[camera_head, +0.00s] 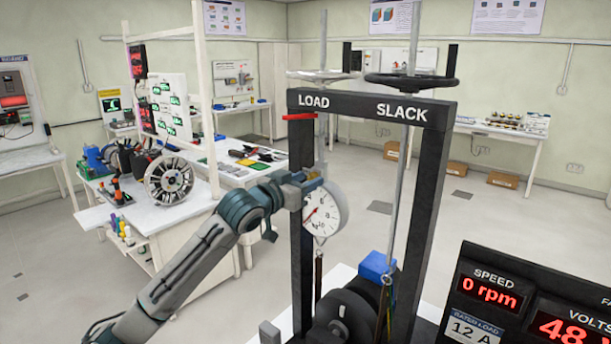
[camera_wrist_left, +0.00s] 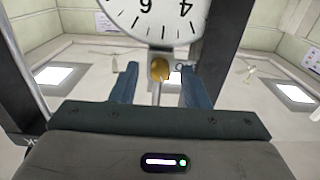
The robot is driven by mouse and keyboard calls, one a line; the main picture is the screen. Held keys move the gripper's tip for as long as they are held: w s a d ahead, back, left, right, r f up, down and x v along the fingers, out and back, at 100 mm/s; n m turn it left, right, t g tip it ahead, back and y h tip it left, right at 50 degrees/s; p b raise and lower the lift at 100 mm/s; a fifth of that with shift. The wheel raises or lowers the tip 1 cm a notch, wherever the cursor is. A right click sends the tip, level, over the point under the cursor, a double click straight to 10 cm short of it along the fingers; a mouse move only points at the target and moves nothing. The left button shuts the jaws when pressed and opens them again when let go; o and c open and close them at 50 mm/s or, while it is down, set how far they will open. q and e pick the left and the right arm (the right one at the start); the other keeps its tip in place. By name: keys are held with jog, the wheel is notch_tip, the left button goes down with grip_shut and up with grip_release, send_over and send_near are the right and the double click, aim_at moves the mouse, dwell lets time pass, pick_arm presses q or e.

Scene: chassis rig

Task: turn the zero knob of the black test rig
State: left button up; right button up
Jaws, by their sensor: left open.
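The black test rig (camera_head: 431,190) is an upright frame marked LOAD and SLACK. A round white dial gauge (camera_head: 330,215) with a red needle hangs inside its left post. The gauge's face also shows upside down in the left wrist view (camera_wrist_left: 150,15). A small gold knob (camera_wrist_left: 159,69) sits at the gauge's edge. My left gripper (camera_head: 308,184) is at the upper left of the gauge. In the left wrist view its two blue fingers (camera_wrist_left: 160,84) are open, one on each side of the knob, with gaps between. My right gripper is not in view.
Two handwheels, one pale (camera_head: 322,75) and one black (camera_head: 411,81), stand on top of the rig. A black display panel (camera_head: 520,300) is at the lower right. A white bench (camera_head: 185,215) with equipment stands at the left. Open floor lies behind the rig.

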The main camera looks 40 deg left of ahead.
pick_arm(q)
jog(key=shift+w, duration=0.1)
grip_shut()
jog(key=shift+m, duration=0.5)
grip_release()
